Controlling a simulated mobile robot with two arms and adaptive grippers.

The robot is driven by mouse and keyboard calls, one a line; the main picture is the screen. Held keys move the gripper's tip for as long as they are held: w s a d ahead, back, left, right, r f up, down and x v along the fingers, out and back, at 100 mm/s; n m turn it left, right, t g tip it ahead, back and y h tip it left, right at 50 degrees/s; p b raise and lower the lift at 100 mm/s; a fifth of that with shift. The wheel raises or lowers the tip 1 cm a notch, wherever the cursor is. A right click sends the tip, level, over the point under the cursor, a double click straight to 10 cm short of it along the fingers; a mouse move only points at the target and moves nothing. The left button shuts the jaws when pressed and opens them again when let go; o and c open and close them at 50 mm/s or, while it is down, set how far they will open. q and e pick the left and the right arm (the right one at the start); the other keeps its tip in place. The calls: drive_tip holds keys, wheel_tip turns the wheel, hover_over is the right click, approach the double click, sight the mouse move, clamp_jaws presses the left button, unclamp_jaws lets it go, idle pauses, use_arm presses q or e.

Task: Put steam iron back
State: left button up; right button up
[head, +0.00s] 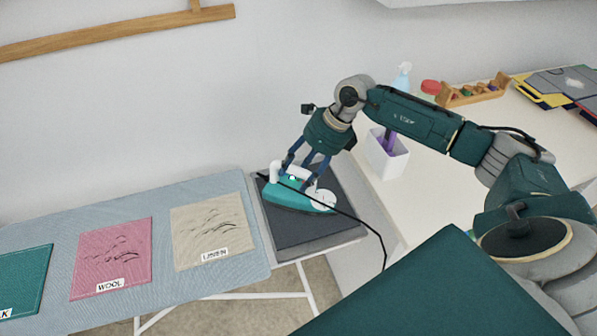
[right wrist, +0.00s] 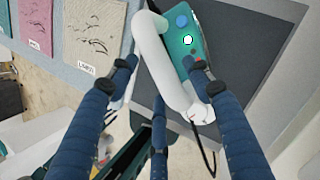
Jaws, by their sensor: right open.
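The steam iron (head: 290,195) is teal and white and lies on the dark grey rest pad (head: 318,228) at the right end of the ironing board. Its black cord (head: 365,222) runs off to the right and hangs over the edge. My right gripper (head: 303,180) is open at the iron, from above. In the right wrist view, the iron's white handle (right wrist: 160,58) lies between the spread fingers of my right gripper (right wrist: 163,78). I cannot tell whether the fingers touch it. My left gripper is not in view.
The blue ironing board (head: 165,215) carries green, pink wool (head: 110,258) and beige linen (head: 212,230) cloths. A white table (head: 440,175) at the right holds a white bin (head: 387,155), a spray bottle (head: 403,75) and a wooden rack (head: 472,93). A wall stands behind.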

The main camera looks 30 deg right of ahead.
drive_tip(key=b+v, duration=0.2)
drive_tip(key=v, duration=0.9)
drive_tip(key=shift+r+b, duration=0.35)
drive_tip(key=shift+s, duration=0.1)
